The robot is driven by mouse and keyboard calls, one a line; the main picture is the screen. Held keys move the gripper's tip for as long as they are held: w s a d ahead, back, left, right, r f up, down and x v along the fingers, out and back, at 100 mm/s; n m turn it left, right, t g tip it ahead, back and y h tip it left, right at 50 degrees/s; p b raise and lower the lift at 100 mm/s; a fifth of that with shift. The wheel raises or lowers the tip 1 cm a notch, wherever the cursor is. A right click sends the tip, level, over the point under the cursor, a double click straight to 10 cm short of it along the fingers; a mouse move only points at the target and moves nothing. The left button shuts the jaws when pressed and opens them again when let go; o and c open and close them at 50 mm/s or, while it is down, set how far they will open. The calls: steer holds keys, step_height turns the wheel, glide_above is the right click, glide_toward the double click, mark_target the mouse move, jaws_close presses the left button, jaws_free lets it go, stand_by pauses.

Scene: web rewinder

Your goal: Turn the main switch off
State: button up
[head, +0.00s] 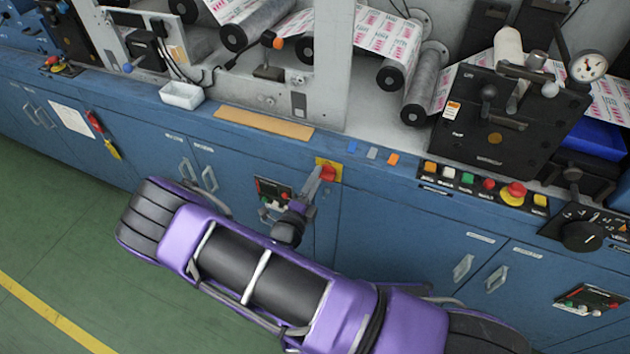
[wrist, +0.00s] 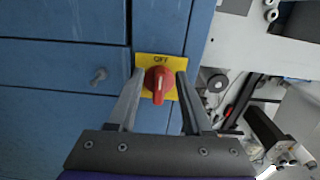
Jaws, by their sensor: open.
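The main switch is a red rotary knob (head: 328,173) on a yellow square plate (head: 336,163), on the upper part of the blue cabinet front. In the wrist view the red knob (wrist: 157,84) shows a pale mark pointing down, and the yellow plate (wrist: 150,60) has "OFF" printed at its top edge. My gripper (head: 317,181) is at the switch. In the wrist view its open fingers (wrist: 160,76) stand on the left and right sides of the knob, with gaps visible. Whether the tips touch the plate, I cannot tell.
A small control panel (head: 274,194) sits on the cabinet just left of my gripper. A row of push buttons (head: 482,183) with a red emergency stop (head: 515,191) is to the right. Cabinet handles (head: 209,179) stick out nearby. The green floor (head: 60,240) at left is clear.

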steer(key=v, duration=1.7)
steer(key=shift+s, duration=0.2)
